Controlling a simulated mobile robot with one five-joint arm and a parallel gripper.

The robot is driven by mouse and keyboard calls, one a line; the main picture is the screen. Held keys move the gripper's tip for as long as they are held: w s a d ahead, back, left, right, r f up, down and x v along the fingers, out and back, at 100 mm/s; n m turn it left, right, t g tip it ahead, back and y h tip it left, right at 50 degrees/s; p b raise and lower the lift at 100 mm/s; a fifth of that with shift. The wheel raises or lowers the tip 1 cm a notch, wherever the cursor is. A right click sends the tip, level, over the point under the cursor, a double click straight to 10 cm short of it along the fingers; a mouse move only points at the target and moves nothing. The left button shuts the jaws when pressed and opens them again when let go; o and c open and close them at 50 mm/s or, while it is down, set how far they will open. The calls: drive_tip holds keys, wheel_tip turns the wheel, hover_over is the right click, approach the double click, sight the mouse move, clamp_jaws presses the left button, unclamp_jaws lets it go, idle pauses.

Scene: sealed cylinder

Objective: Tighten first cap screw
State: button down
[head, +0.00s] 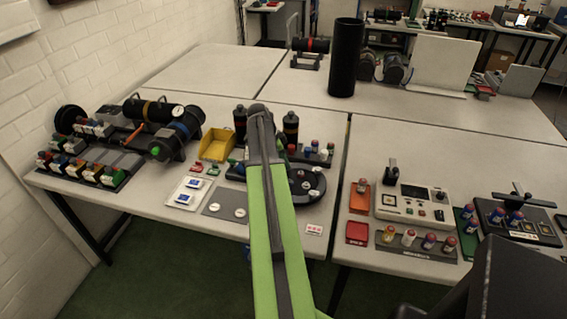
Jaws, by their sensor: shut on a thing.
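A black cylinder (150,109) with a yellow band lies on a stand at the left of the near table, with a round white gauge (178,111) at its right end. An orange-handled tool (134,136) lies in front of it. A black round fixture (310,185) stands right of my arm, partly hidden by it. No cap screw can be made out at this size. My green and dark arm reaches up the middle over the near table. My gripper is not visible; the arm hides whatever lies behind it.
A yellow bin (217,146), a white tray (187,193) and a grey plate (226,205) stand left of my arm. Dark bottles (291,128) stand behind it. A control box (413,204) is at right. A tall black tube (345,58) stands on the far table.

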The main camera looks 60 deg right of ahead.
drive_tip(key=m, duration=0.1)
drive_tip(key=m+y, duration=0.1)
drive_tip(key=m, duration=0.1)
drive_tip(key=m+g, duration=0.1)
drive_tip(key=shift+s+d+m, duration=0.1)
drive_tip(key=shift+d+m, duration=0.2)
drive_tip(key=shift+d, duration=0.05)
drive_tip(key=shift+m+g+y, duration=0.3)
drive_tip(key=shift+m+y, duration=0.5)
drive_tip(key=shift+m, duration=0.8)
drive_tip(key=c, duration=1.3)
unclamp_jaws()
drive_tip(key=shift+s+r, duration=0.1)
drive_tip(key=shift+o, duration=0.7)
